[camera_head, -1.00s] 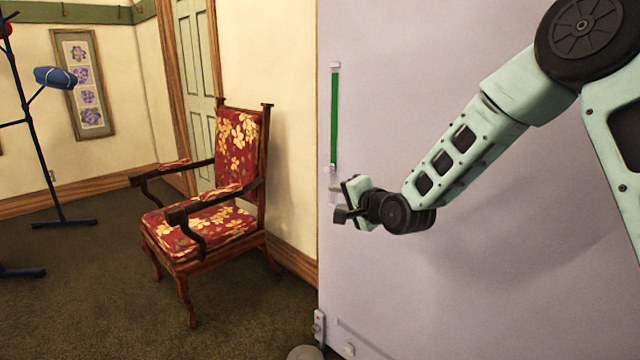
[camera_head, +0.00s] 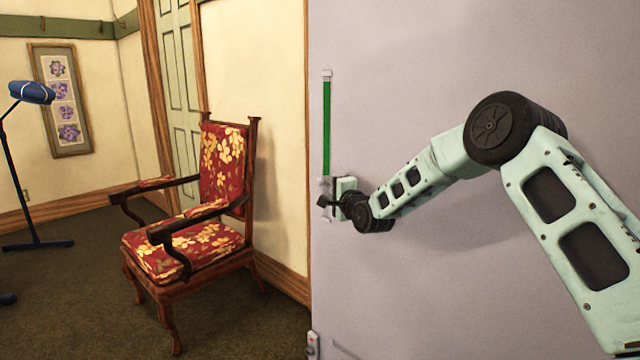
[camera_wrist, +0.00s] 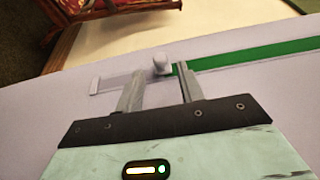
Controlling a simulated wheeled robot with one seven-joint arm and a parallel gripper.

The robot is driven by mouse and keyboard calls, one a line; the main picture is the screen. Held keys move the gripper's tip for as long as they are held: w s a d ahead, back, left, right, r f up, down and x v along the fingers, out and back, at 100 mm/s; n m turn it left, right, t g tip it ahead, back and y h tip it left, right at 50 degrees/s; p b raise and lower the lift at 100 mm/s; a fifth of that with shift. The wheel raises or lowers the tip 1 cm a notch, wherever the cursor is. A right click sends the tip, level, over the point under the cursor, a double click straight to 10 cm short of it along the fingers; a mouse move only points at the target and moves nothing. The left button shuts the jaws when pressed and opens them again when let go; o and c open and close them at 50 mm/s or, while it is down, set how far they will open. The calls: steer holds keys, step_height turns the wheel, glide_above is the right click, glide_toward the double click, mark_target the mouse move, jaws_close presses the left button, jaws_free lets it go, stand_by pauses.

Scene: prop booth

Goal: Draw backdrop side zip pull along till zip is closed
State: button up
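The backdrop (camera_head: 450,60) is a flat pale grey panel. Near its left edge runs an upright side zip track, with a green strip (camera_head: 326,125) in its upper part and a plain grey stretch below. The small pale zip pull (camera_head: 324,181) sits at the green strip's lower end. My gripper (camera_head: 328,196) is beside the track at the pull's height, partly covering the lower track. In the wrist view, my gripper (camera_wrist: 159,72) is open, with the pull (camera_wrist: 161,64) between its fingertips, nearer the right finger. Whether a finger touches it, I cannot tell.
A red floral armchair (camera_head: 195,235) stands left of the backdrop. A blue stand (camera_head: 25,200) is at the far left. A small grey box (camera_head: 313,344) is at the backdrop's lower left edge. Carpet in front of the chair is clear.

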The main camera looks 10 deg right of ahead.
mark_target(322, 183)
steer(key=shift+x, duration=3.15)
jaws_close()
